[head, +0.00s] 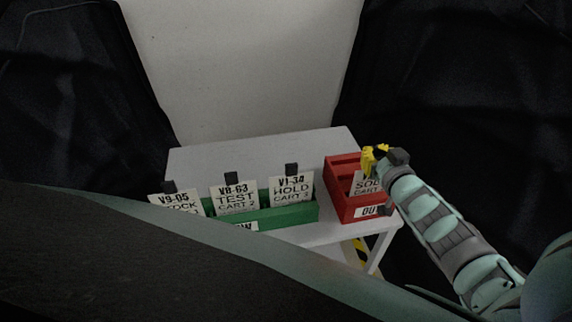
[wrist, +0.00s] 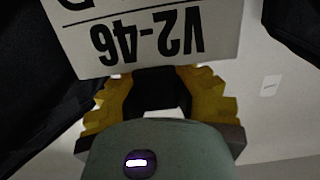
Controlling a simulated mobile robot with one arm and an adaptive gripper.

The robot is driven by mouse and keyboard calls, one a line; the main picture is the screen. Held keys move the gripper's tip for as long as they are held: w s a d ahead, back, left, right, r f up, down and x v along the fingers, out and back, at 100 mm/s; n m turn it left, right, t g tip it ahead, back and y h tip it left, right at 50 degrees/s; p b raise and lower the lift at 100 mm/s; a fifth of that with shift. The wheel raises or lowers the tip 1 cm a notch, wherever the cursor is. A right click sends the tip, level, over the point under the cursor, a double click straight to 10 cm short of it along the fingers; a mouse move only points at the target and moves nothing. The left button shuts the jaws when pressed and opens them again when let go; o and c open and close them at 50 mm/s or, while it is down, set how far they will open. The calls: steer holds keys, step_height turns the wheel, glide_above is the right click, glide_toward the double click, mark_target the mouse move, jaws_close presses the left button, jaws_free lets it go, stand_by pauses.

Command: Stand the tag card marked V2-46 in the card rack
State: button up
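The V2-46 tag card (wrist: 150,38) fills the top of the wrist view, upside down, with its black tab (wrist: 157,90) between the yellow fingers. In the head view, a card reading "SOL…" (head: 366,184) shows at the red rack (head: 346,210), partly hidden by my arm. My gripper (head: 374,158) is at the top of this card, with its fingers against both sides of the tab. The red rack's front label starts "OU". I cannot tell whether the card's lower edge rests in the rack or hangs just above it.
A green rack (head: 290,216) to the left holds cards V9-05 (head: 176,203), V8-63 (head: 233,197) and V1-34 (head: 291,189). Both racks stand on a pale cart top (head: 250,155), clear behind the green rack. Dark covered shapes (head: 75,90) stand at both sides.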

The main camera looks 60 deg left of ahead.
steer(key=o, duration=0.7)
steer(key=v, duration=1.2)
stand_by(0.4)
